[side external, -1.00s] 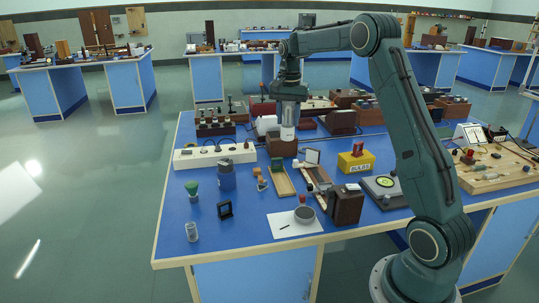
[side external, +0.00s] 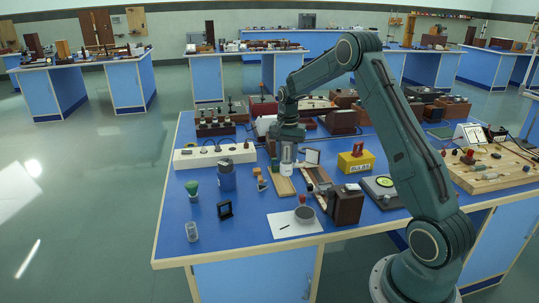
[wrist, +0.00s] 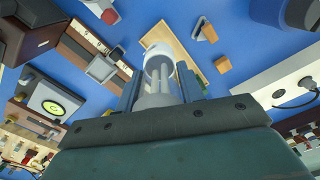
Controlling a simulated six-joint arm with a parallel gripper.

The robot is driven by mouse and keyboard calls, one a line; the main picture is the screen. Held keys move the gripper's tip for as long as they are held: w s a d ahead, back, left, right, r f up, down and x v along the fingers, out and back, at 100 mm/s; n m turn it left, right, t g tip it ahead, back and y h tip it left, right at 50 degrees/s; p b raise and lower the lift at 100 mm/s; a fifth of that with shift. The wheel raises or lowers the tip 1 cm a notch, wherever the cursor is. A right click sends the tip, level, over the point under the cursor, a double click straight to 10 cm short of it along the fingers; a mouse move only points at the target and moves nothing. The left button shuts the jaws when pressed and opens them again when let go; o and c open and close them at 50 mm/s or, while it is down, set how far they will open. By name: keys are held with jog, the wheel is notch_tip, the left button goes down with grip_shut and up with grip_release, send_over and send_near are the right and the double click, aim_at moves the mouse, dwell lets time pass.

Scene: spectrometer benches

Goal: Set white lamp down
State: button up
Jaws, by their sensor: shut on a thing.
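My gripper (side external: 287,146) is shut on the white lamp (side external: 287,164), a clear tube with a white end, and points down. In the wrist view, the lamp (wrist: 159,66) stands out between the two fingers (wrist: 160,88), its white cap farthest from my gripper. The lamp is over or just behind the tan wooden tray (side external: 282,186); the tray (wrist: 178,38) also shows beyond the lamp in the wrist view. I cannot tell whether the lamp touches anything below.
A small framed piece (side external: 312,156) and a long wooden rail stand (side external: 318,180) are close to the right. The yellow box (side external: 356,162) is farther right.

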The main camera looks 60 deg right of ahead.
aim_at(286, 171)
jog(key=shift+f, duration=3.4)
jog(key=shift+f, duration=0.15)
jog(key=o, duration=1.1)
notch_tip(286, 171, up, 12)
jog(key=shift+r, duration=0.1)
